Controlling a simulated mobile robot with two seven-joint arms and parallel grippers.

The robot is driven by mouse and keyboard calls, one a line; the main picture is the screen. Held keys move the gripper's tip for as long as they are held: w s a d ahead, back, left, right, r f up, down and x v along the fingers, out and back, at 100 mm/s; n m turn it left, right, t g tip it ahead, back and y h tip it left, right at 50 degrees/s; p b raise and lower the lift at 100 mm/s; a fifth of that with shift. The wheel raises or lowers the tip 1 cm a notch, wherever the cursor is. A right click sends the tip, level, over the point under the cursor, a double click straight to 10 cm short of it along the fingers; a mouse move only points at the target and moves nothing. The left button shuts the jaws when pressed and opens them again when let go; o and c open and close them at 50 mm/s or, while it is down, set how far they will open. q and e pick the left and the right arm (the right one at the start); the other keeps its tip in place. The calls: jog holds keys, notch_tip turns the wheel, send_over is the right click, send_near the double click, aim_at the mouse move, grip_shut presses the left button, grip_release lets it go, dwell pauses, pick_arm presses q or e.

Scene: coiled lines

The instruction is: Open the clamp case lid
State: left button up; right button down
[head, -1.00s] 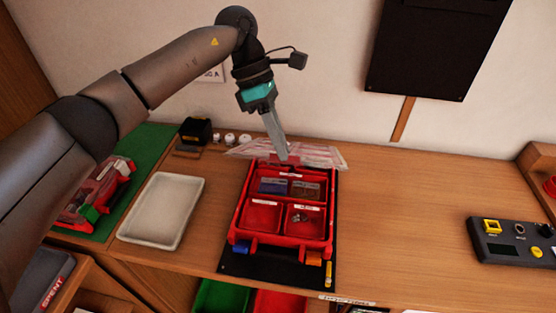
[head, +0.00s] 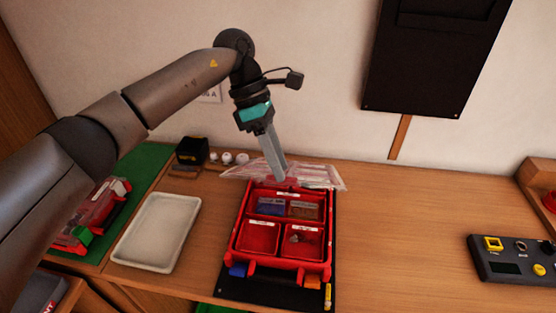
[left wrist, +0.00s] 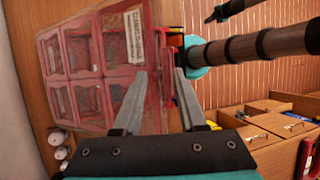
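The red clamp case (head: 285,274) stands on a black mat on the table, its several compartments uncovered in the head view. Its clear lid (head: 322,178) lies back behind the case, towards the wall. My left gripper (head: 278,178) points down at the case's back edge, by the lid. In the left wrist view my left gripper (left wrist: 160,95) has its two fingers apart, with a gap between them. A clear panel with a red frame (left wrist: 90,60) lies beyond and beside the left finger. Whether a finger touches the lid I cannot tell.
A white tray (head: 153,232) is left of the case. Another red case (head: 95,215) lies on a green mat (head: 150,167). A black box (head: 192,151) and white caps (head: 228,158) stand behind. A control box (head: 515,262) is at right; the table between is clear.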

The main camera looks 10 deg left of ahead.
pick_arm(q)
jog(key=v, duration=1.5)
jog(key=shift+b, duration=0.4)
jog(key=shift+w, duration=0.1)
